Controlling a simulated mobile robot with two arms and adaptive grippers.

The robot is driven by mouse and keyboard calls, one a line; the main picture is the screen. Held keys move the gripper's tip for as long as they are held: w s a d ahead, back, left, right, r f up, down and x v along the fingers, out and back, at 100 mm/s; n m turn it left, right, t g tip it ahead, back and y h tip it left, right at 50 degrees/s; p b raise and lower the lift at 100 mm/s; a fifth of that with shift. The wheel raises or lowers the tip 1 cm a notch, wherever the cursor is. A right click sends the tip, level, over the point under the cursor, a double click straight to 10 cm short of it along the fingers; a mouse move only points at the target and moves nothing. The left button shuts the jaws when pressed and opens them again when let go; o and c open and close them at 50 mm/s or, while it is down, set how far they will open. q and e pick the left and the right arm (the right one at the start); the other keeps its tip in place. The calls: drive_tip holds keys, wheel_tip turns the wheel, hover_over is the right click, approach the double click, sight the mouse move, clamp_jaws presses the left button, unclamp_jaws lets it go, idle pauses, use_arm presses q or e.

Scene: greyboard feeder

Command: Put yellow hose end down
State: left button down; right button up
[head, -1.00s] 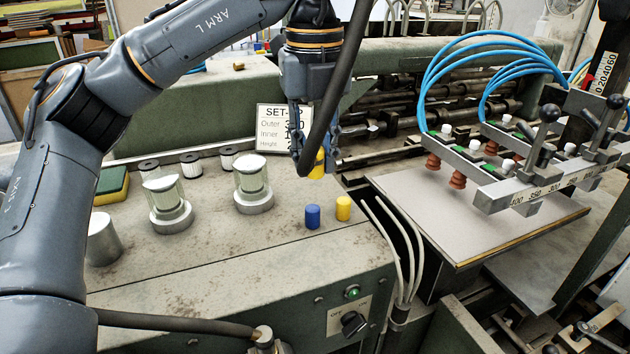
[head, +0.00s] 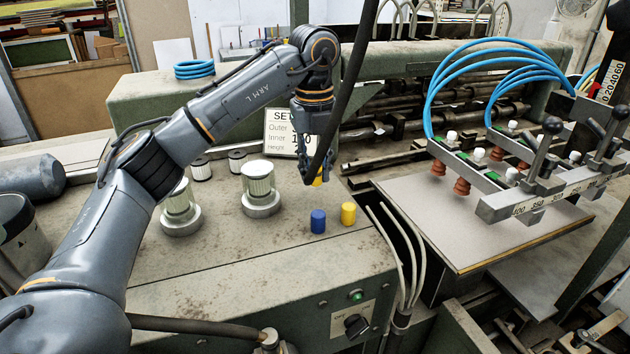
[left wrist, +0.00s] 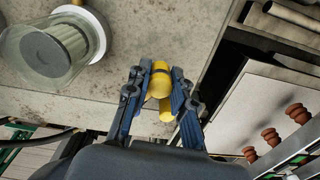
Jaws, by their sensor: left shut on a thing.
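My left gripper (head: 315,160) reaches down over the grey machine top, beside the size sign. It is shut on a yellow hose end (head: 318,180), of which little shows in the head view. In the left wrist view, the fingers (left wrist: 160,92) close on the yellow hose end (left wrist: 161,82) from both sides. A yellow plug (head: 348,214) and a blue plug (head: 318,221) stand upright on the machine top, nearer than the gripper. My right gripper is not in view.
A glass-covered filter (head: 261,187) stands left of the gripper, with another (head: 179,209) further left. The size sign (head: 290,133) is behind the gripper. At right are a grey board (head: 455,215) and suction cups (head: 462,188). The machine top in front of the plugs is clear.

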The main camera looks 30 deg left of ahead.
sight(315, 183)
use_arm(q)
wheel_tip(315, 183, down, 3)
drive_tip(key=shift+w+a+r+p, duration=0.1)
drive_tip(key=shift+w+a+p, duration=0.05)
drive_tip(key=shift+p, duration=0.75)
drive_tip(key=shift+f, duration=0.45)
drive_tip(key=shift+f, duration=0.15)
drive_tip(key=c, duration=1.1)
unclamp_jaws()
drive_tip(key=shift+c, duration=0.2)
wheel_tip(315, 183, up, 12)
drive_tip(key=shift+r, duration=0.2)
